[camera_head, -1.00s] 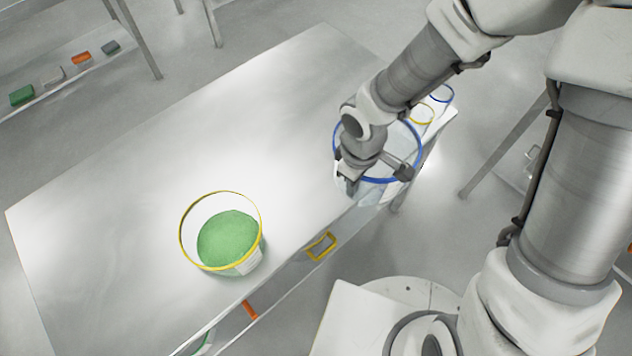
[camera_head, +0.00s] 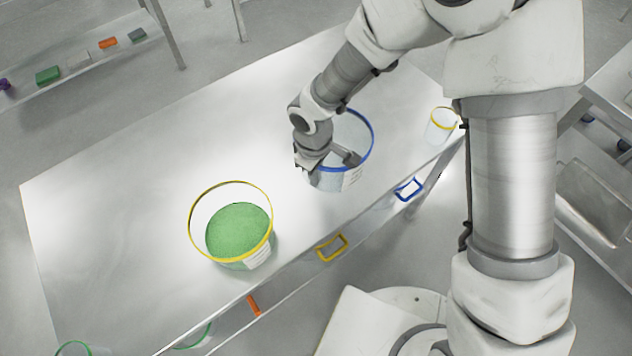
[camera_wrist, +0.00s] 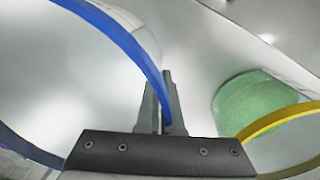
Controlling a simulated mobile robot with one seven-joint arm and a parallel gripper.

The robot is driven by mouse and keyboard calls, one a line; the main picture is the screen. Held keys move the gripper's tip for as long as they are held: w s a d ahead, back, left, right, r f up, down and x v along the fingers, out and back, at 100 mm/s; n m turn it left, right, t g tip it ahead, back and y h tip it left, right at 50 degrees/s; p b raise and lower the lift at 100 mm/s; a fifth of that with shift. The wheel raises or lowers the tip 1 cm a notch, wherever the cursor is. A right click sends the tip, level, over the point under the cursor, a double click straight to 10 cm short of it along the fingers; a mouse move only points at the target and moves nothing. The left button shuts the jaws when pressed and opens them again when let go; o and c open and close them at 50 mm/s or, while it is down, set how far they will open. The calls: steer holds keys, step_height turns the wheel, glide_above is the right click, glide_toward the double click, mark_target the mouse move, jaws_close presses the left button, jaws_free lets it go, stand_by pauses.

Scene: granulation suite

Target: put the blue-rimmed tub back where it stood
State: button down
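The blue-rimmed tub (camera_head: 352,177) is a pale, see-through tub with a white label, at the right part of the steel table, near its front edge. My gripper (camera_wrist: 164,108) is shut on its rim: in the wrist view the blue rim (camera_wrist: 118,38) passes between the two fingers. The inside of the tub looks empty. In the head view my gripper (camera_head: 330,157) and wrist cover its left side. The tub looks upright; I cannot tell whether its base touches the table.
A yellow-rimmed tub (camera_head: 258,256) with green granules stands left of it, also in the wrist view (camera_wrist: 250,105). A small yellow-rimmed beaker (camera_head: 441,128) stands at the table's right end. The table's (camera_head: 160,170) back left is clear.

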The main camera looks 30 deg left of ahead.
steer(key=shift+f, duration=1.75)
steer(key=shift+f+b, duration=0.2)
steer(key=shift+b, duration=0.2)
steer(key=c, duration=1.1)
jaws_free()
steer(key=shift+r, duration=0.1)
steer(key=r, duration=0.4)
steer(key=r+p, duration=0.1)
steer(key=r, duration=0.3)
steer(key=r+p, duration=0.1)
steer(key=r, duration=0.3)
steer(key=shift+s+r, duration=0.1)
steer(key=shift+s, duration=0.2)
